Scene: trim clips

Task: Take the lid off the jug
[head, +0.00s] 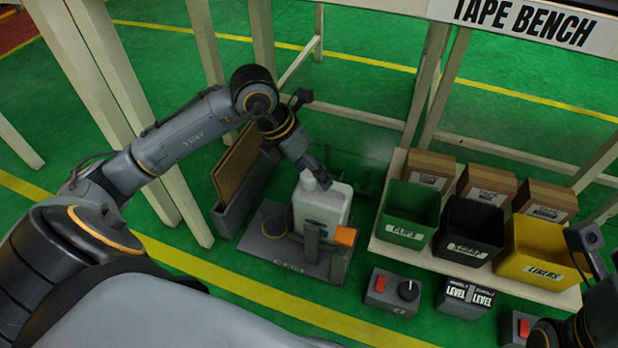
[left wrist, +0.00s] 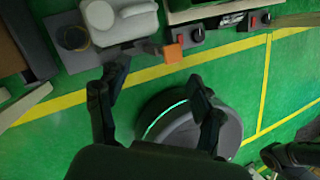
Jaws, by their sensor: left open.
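The white jug (head: 328,207) stands upright on a grey base plate (head: 284,262), held by grey posts. It also shows at the top of the left wrist view (left wrist: 128,28). Its round white lid (left wrist: 99,14) shows there on the jug's left part. My left gripper (head: 319,172) is open and empty, pointing down close above the jug's top. In the left wrist view its two fingers (left wrist: 158,84) are spread wide, with the jug beyond them and nothing between. Whether a finger touches the jug is unclear. My right arm is at the lower right; its fingers are not clear.
A dark round holder (head: 273,222) sits left of the jug and an orange block (head: 346,236) to its right. A grey rack with a brown board (head: 237,163) stands behind left. Green, black and yellow bins (head: 545,255) stand right. Switch boxes (head: 393,292) are in front.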

